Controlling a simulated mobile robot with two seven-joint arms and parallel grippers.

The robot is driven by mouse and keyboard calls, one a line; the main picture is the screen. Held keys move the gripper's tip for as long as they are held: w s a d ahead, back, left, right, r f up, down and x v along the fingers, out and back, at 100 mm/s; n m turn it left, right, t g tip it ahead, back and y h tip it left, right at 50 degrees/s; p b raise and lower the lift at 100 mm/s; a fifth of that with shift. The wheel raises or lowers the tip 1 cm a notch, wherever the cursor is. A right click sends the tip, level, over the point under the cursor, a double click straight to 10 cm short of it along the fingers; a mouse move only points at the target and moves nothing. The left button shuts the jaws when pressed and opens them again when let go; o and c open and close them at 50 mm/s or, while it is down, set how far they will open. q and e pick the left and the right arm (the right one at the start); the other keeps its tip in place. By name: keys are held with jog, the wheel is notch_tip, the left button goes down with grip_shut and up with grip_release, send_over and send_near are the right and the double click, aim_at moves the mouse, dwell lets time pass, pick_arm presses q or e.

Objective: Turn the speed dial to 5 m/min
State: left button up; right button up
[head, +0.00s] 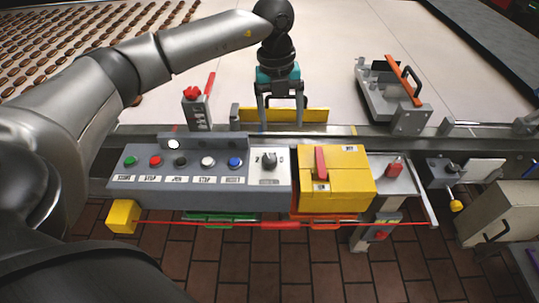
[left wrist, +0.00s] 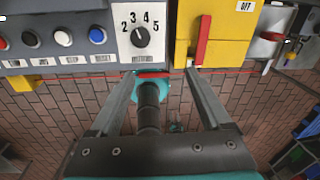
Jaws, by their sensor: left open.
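The speed dial is a black knob (head: 268,161) on a white plate at the right end of the grey control panel (head: 205,196). In the left wrist view the dial (left wrist: 140,37) has the numbers 2, 3, 4 and 5 around its top; I cannot tell surely which number it points to. My left gripper (head: 281,119) is open with nothing between its fingers, beyond the panel and above the dial in the head view. In the left wrist view the fingertips (left wrist: 160,73) are apart, below and right of the dial. My right gripper is not in view.
Several coloured buttons (head: 155,161) line the panel left of the dial. A yellow box with a red handle (head: 345,182) stands close on its right. A red cord (head: 185,223) runs along the front. A grey post with a red knob (head: 193,104) stands behind the panel.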

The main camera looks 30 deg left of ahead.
aim_at(269, 159)
pick_arm(q)
jog(key=shift+n+y, duration=0.3)
jog(key=shift+y, duration=0.3)
jog(key=a+f, duration=0.1)
jog(key=f, duration=0.3)
jog(key=a+f, duration=0.1)
jog(key=f, duration=0.9)
jog(key=shift+s+a+f, duration=0.15)
jog(key=shift+a+f, duration=0.05)
jog(key=shift+a, duration=0.2)
jog(key=shift+c, duration=0.2)
grip_shut()
